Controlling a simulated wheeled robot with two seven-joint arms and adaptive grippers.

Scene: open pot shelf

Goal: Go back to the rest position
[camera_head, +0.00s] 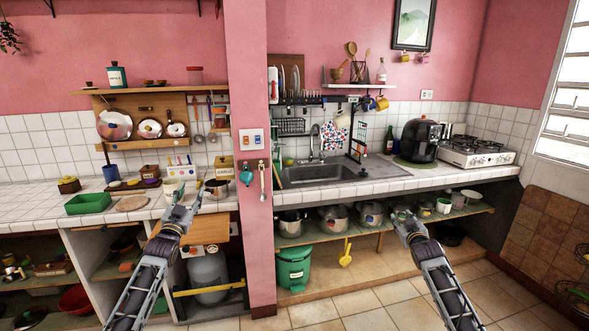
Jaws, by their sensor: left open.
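My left gripper (187,198) is open at the front edge of the tiled left counter (95,207), left of the pink pillar. A small pot (217,187) stands on the counter just right of its fingertips in the picture; I cannot tell whether they touch. A white cup-like container (172,187) shows behind the fingers. My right gripper (403,214) is in front of the open shelf under the sink counter. Its jaws are too small to read. On that shelf stand metal pots, among them one pot (290,223) and another pot (333,217).
The pink pillar (250,120) stands between the two arms. A green bin (293,268) is under the shelf. A green tray (88,204) lies on the left counter. A black air fryer (420,140) and a stove (477,151) stand at right. The front floor (385,298) between the arms is clear.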

